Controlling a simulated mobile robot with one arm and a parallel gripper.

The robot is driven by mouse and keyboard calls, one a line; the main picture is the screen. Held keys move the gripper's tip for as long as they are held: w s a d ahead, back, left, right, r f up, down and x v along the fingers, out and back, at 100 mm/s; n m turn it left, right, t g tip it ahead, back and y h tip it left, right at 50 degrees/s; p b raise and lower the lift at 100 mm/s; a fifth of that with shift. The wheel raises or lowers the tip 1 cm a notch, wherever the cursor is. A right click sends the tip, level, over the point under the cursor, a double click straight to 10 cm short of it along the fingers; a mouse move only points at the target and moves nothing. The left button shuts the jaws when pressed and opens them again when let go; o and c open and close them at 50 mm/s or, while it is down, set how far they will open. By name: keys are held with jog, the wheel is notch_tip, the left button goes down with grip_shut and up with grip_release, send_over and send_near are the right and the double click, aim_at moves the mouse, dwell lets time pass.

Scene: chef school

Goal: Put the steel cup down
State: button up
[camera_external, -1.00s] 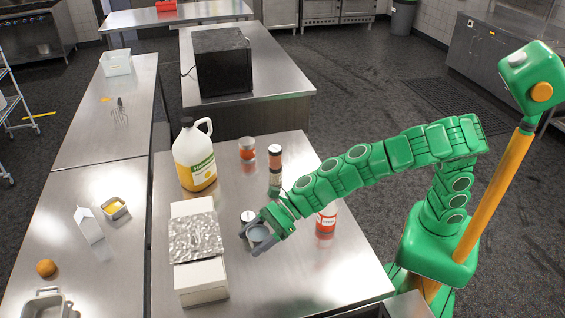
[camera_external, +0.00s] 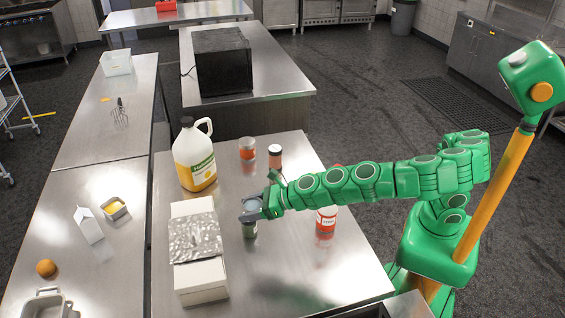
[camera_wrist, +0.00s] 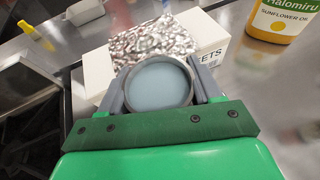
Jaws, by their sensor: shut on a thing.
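My gripper (camera_external: 252,211) is shut on the steel cup (camera_external: 253,205), a small round grey cup. In the wrist view the cup (camera_wrist: 157,83) sits between the two grey fingers of my gripper (camera_wrist: 160,78), its open mouth facing the camera and its inside a pale grey-blue. The cup's underside is hidden.
A white box with foil (camera_external: 200,280) is left of my gripper. The oil jug (camera_external: 195,165) stands behind, with an orange-red can (camera_external: 247,149) and a reddish-brown jar (camera_external: 275,156). A red-and-white can (camera_external: 326,220) stands under my arm. The front right of the table is clear.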

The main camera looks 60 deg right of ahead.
jog(key=w+d+r+m+h, duration=0.1)
jog(key=d+r+m+h, duration=0.2)
jog(key=d+m+h, duration=1.35)
jog(key=d+f+n+y, duration=0.1)
jog(key=f, duration=0.6)
jog(key=d+f+n+y, duration=0.1)
jog(key=d+f+n, duration=0.1)
jog(key=f, duration=0.5)
jog(key=d+f+n+y, duration=0.1)
jog(key=f+n+y, duration=0.1)
jog(key=f, duration=0.5)
jog(key=shift+d+f, duration=0.2)
jog(key=shift+d, duration=0.05)
jog(key=o, duration=1.1)
jog(key=shift+f, duration=0.1)
jog(key=shift+r+v, duration=0.2)
jog(key=shift+v, duration=5.85)
jog(key=shift+w, duration=0.2)
